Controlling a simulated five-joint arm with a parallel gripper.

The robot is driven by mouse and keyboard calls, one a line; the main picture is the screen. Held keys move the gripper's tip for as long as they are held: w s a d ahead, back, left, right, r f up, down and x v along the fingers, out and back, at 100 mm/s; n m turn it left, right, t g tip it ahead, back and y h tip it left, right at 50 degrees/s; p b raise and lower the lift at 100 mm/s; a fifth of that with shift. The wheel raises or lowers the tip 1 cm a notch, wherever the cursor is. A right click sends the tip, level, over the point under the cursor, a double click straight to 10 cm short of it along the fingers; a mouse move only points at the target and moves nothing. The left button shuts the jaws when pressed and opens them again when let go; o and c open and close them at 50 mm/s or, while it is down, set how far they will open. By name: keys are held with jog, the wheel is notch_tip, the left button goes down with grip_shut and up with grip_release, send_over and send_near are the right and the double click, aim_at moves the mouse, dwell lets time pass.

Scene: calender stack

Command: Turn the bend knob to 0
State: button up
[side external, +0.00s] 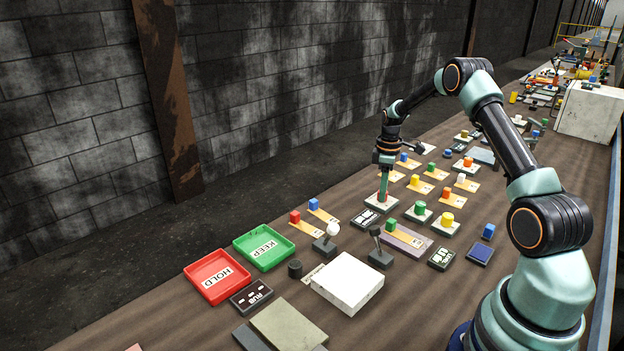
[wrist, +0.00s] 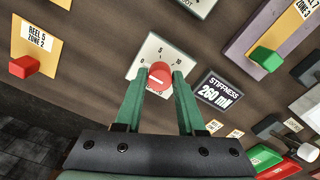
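A red round knob (wrist: 160,76) with a pale line on it sits on a white dial plate (wrist: 145,60) marked 0, 5 and 10. My gripper (wrist: 160,82) has one green finger on each side of the knob. I cannot tell whether the fingers touch it. In the side external view my gripper (side external: 384,188) points down over the white plate (side external: 372,203), and the knob is mostly hidden there. A black display (wrist: 218,90) beside the plate reads STIFFNESS 260 mN.
A yellow plate (wrist: 38,38) labelled REEL 5 ZONE 2 carries a red block (wrist: 24,67). A green block (wrist: 267,58) stands on another yellow plate. A green KEEP tray (side external: 240,247), a red HOLD tray (side external: 222,292) and a white box (side external: 347,286) lie nearer the camera.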

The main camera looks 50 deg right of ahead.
jog(key=o, duration=0.3)
jog(key=shift+r, duration=0.1)
notch_tip(320, 180, up, 12)
dwell(0.5)
